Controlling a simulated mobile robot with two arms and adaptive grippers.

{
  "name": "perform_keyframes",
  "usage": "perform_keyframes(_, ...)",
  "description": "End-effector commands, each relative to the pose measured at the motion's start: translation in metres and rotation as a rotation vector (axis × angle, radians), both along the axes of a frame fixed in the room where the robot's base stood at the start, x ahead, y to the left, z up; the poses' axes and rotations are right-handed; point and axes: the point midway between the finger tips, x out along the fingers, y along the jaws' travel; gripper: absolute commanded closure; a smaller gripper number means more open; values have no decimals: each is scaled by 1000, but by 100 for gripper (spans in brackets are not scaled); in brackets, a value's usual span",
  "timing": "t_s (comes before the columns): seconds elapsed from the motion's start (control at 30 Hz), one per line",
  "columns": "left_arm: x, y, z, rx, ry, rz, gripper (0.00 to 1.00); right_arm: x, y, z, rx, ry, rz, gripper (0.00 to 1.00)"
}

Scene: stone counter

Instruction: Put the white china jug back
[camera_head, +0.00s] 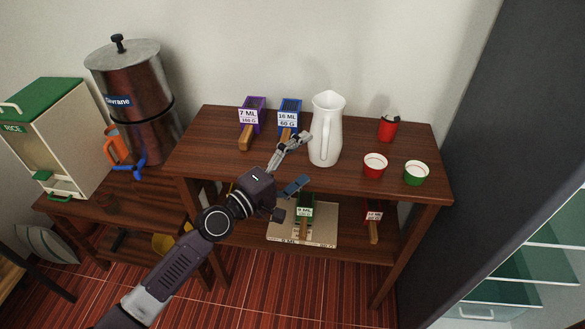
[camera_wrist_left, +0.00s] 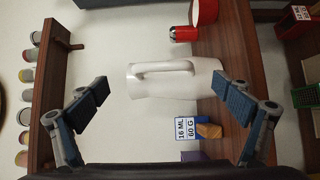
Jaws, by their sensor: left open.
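The white china jug (camera_head: 326,130) stands upright on the top of the wooden shelf unit, toward the back. It also shows in the left wrist view (camera_wrist_left: 175,82), lying sideways in the picture, with its handle toward the camera. My left gripper (camera_head: 303,160) is open and empty, in front of the jug and to its left. In the left wrist view its two fingers (camera_wrist_left: 165,92) stand wide apart, with the jug beyond them in the gap. I cannot tell whether any finger touches it. My right gripper is not in view.
The shelf unit (camera_head: 218,168) also carries a purple scoop box (camera_head: 254,105), a blue scoop box (camera_head: 290,109), a red can (camera_head: 388,129), a red cup (camera_head: 374,168) and a green cup (camera_head: 416,175). A steel urn (camera_head: 132,85) and a rice bin (camera_head: 60,140) stand left.

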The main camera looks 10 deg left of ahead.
Motion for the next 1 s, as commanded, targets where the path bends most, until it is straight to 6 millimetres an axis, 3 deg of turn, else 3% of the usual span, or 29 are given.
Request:
perform_keyframes(0.1,-18,13,-3,3,0,-1,6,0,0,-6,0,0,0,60)
perform_keyframes(0.3,-35,26,-2,2,0,-1,6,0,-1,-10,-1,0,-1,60)
perform_keyframes(0.67,-36,30,-7,12,3,6,6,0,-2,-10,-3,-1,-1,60)
perform_keyframes(0.77,-30,41,-42,83,23,43,6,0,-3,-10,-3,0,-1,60)
perform_keyframes(0.83,-25,57,-88,182,49,86,6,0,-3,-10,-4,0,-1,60)
perform_keyframes(0.93,-32,86,-179,385,109,137,6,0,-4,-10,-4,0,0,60)
perform_keyframes(1.0,-48,107,-247,544,160,149,6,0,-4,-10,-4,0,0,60)
